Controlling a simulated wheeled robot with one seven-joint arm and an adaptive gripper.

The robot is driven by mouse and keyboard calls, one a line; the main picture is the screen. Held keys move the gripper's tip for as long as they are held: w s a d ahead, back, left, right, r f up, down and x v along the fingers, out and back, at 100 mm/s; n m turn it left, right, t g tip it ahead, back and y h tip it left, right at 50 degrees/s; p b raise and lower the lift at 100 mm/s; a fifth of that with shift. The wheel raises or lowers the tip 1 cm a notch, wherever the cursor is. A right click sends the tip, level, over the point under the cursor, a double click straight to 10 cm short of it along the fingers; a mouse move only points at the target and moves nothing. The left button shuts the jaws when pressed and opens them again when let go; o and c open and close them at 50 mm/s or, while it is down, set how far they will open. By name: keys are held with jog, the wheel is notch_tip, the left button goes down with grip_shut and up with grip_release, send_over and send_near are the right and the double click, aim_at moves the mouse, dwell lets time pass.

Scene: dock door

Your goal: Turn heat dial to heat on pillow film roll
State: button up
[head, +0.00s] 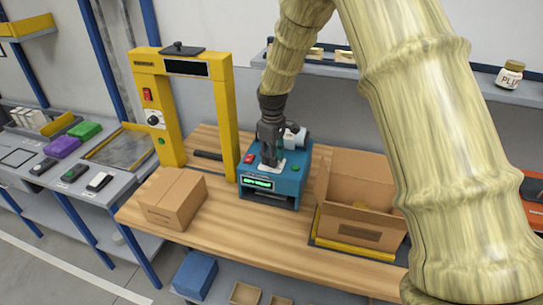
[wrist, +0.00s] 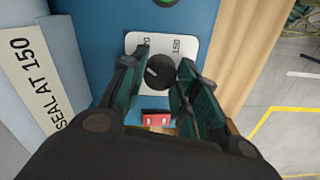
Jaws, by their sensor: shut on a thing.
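The blue pillow machine (head: 290,190) stands on the wooden bench with a lit green display (head: 258,183) on its front. A white film roll (head: 296,136) shows at its back, partly behind my arm. The heat dial (wrist: 158,74) is a round black knob on a white plate (wrist: 170,42) with printed numbers, one looking like 150. My gripper (wrist: 163,64) is shut on the dial, one finger on each side; in the head view my gripper (head: 268,160) points down and hides the dial. A label (wrist: 35,85) beside it reads "SEAL AT 150".
A red switch (wrist: 156,117) sits close to the dial, and a green button (head: 296,168) is on the machine's top. A yellow frame (head: 228,120) and a closed carton (head: 172,198) stand left. An open carton (head: 355,235) stands right. The bench front is clear.

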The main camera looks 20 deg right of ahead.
jog(key=m, duration=0.4)
jog(key=shift+s+f+m, duration=0.15)
jog(key=shift+f+m, duration=0.1)
jog(key=shift+m, duration=0.05)
jog(key=m, duration=0.3)
jog(key=shift+m, duration=0.4)
jog(key=m, duration=0.4)
jog(key=shift+p, duration=0.3)
jog(key=shift+m, duration=2.1)
jog(key=o, duration=1)
jog(key=shift+w, duration=0.2)
jog(key=shift+o, duration=0.2)
jog(key=shift+r, duration=0.1)
jog(key=shift+r, duration=0.2)
